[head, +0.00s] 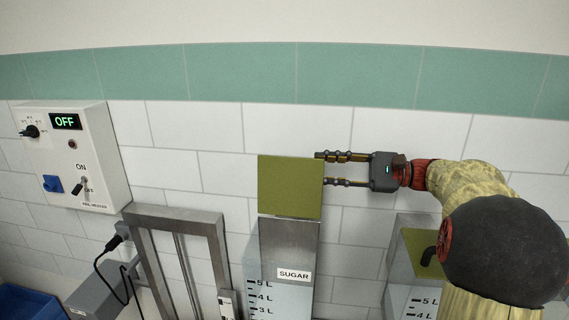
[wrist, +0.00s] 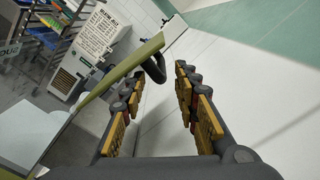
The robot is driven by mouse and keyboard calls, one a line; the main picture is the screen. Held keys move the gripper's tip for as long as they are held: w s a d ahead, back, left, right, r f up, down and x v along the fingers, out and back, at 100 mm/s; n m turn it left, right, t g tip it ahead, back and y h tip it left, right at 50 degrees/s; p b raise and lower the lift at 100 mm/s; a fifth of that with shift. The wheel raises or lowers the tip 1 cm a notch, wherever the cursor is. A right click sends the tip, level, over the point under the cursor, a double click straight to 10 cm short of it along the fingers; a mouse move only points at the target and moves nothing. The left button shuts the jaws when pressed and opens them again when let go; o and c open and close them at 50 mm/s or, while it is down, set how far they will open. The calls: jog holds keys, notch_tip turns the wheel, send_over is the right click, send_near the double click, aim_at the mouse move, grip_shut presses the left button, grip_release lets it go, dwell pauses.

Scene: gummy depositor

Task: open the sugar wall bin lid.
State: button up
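The sugar wall bin (head: 287,300) stands against the tiled wall in the head view, with a white SUGAR label on its front. Its olive-green lid (head: 289,188) appears raised steeply, its plain face toward the head camera. The lid also shows edge-on in the wrist view (wrist: 125,66), with a dark curved handle (wrist: 156,68) on the side facing my gripper. My gripper (head: 320,168) is at the lid's right edge, fingers pointing left and apart. In the wrist view the handle shows in the gap around the fingertips; I cannot tell whether they touch it.
A second clear bin (head: 410,300) with a green lid and black handle stands to the right, below my arm. A metal frame (head: 176,217) and a wall control box (head: 75,155) reading OFF are to the left. Bare wall is above.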

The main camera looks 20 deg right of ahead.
aim_at(284, 164)
jog(key=p+x, duration=0.2)
jog(key=x, duration=0.7)
jog(key=shift+w, duration=0.25)
jog(key=shift+w+a+f, duration=0.15)
jog(key=shift+w+a, duration=0.25)
jog(key=shift+s, duration=0.1)
jog(key=c, duration=0.3)
grip_shut()
jog(key=shift+r, duration=0.25)
